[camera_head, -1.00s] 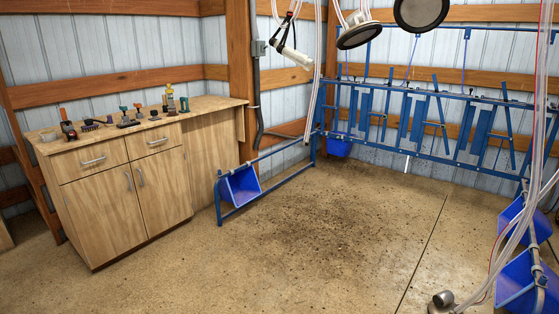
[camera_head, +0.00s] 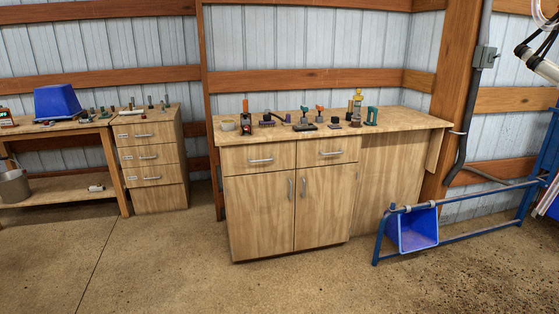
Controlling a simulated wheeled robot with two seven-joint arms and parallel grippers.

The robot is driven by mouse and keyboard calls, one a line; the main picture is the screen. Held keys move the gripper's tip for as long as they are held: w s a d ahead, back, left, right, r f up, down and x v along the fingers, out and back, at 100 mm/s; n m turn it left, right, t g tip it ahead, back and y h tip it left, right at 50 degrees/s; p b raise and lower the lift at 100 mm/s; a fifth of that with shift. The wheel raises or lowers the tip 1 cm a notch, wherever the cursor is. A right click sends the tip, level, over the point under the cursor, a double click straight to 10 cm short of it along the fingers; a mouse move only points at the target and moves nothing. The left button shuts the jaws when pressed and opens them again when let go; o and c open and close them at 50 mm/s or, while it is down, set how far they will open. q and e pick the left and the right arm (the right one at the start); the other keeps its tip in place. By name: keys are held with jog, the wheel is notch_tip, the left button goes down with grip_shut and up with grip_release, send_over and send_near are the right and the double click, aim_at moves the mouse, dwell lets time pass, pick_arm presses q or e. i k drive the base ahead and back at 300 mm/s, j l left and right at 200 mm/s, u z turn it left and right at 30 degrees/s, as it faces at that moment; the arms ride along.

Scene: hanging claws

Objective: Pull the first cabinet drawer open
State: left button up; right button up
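A wooden cabinet (camera_head: 292,190) stands against the wall near the middle of the head view. It has two drawers side by side under its top: a left drawer (camera_head: 240,162) and a right drawer (camera_head: 312,149). Each has a horizontal metal handle, the left handle (camera_head: 261,161) and the right handle (camera_head: 331,153). Both drawers are closed. Two doors with vertical handles are below them, also closed. Neither of my grippers is in view.
A smaller drawer unit (camera_head: 160,200) and a workbench (camera_head: 60,188) stand at the left. A blue trough (camera_head: 417,232) on a metal frame stands right of the cabinet. The floor in front is clear.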

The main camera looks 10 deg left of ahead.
aim_at(240, 160)
jog(key=i+u, duration=0.45)
jog(key=i, duration=0.6)
